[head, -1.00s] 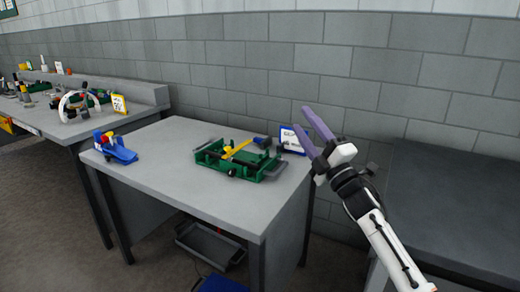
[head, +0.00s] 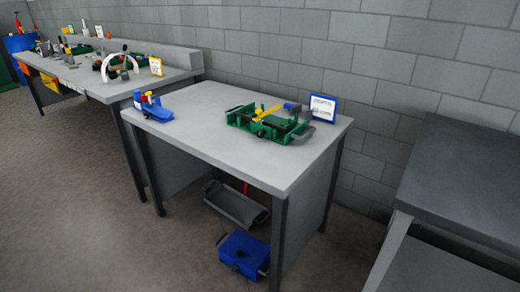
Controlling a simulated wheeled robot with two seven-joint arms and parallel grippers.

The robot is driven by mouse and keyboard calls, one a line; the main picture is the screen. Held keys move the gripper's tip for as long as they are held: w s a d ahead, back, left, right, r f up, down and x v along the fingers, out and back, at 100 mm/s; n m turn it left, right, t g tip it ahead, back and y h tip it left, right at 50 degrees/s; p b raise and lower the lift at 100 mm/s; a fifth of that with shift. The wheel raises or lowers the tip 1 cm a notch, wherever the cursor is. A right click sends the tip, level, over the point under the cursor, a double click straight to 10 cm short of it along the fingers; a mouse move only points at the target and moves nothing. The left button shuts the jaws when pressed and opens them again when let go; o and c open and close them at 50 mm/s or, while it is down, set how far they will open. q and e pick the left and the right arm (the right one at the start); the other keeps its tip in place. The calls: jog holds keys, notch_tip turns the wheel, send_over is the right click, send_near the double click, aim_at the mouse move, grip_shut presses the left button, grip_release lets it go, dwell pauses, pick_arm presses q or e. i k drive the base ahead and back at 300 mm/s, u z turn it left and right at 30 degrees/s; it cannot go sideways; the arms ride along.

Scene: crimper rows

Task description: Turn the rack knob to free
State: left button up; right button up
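A green rack (head: 240,118) sits on the grey table, towards its back right. A yellow bar (head: 268,112) lies slantwise across it. A small dark round part (head: 261,134) shows on its front side; I cannot tell whether this is the knob, or how it is set. A blue piece (head: 292,106) is at the rack's back right. Neither of my grippers is in the head view.
The grey table (head: 200,105) is mostly bare, with a blue tool (head: 153,109) at its left. A blue-framed sign (head: 322,108) stands behind the rack. A grey tray (head: 237,205) and a blue box (head: 243,253) are below. A dark bench (head: 470,190) stands right.

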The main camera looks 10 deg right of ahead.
aim_at(260, 134)
jog(key=u, duration=0.45)
jog(key=k, duration=1.05)
jog(key=z, duration=0.65)
jog(key=i, duration=1.6)
jog(key=u, duration=0.4)
